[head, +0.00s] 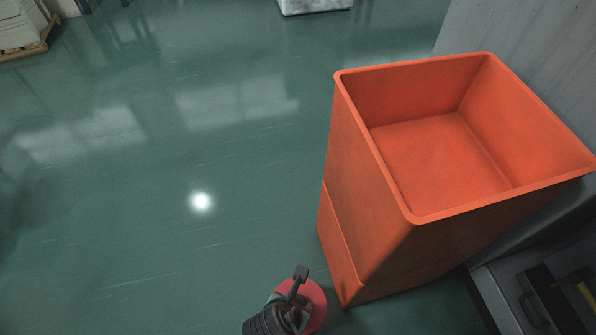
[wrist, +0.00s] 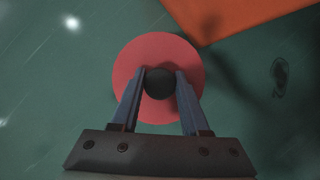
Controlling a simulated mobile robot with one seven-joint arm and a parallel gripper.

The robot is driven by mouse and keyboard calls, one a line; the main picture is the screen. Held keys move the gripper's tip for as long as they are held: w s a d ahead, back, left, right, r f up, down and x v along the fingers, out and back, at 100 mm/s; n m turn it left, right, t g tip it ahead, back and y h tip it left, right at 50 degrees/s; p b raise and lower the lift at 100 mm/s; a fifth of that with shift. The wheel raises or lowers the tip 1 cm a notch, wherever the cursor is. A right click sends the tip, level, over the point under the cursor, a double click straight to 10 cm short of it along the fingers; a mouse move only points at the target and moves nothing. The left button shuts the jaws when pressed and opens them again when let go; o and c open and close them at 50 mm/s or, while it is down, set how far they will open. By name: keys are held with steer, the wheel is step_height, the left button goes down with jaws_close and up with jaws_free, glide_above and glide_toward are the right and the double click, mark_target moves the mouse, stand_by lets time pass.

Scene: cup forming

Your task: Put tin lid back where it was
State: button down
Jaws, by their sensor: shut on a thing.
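The tin lid is a round, flat red disc (head: 316,297) with a dark round knob in its middle. It shows whole in the wrist view (wrist: 157,48), apart from where my fingers cover it. My gripper (wrist: 160,84) is shut on the knob, one finger on each side. In the head view my gripper (head: 298,290) is at the bottom centre and hides part of the lid. The lid is left of the orange bin's lower near corner. Its height over the floor is hard to tell.
A tall orange bin (head: 372,180), open and empty, stands at the right; its edge also shows in the wrist view (wrist: 235,15). A grey machine (head: 503,300) is at the lower right. A loaded pallet (head: 30,48) is far left. The green floor (head: 150,220) at left is clear.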

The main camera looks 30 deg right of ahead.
steer(key=shift+f, duration=0.2)
steer(key=shift+f, duration=0.15)
steer(key=shift+c, duration=2)
jaws_free()
steer(key=shift+r, duration=0.2)
steer(key=p+v, duration=0.8)
steer(key=v, duration=0.4)
steer(key=shift+p, duration=0.3)
steer(key=shift+r, duration=0.15)
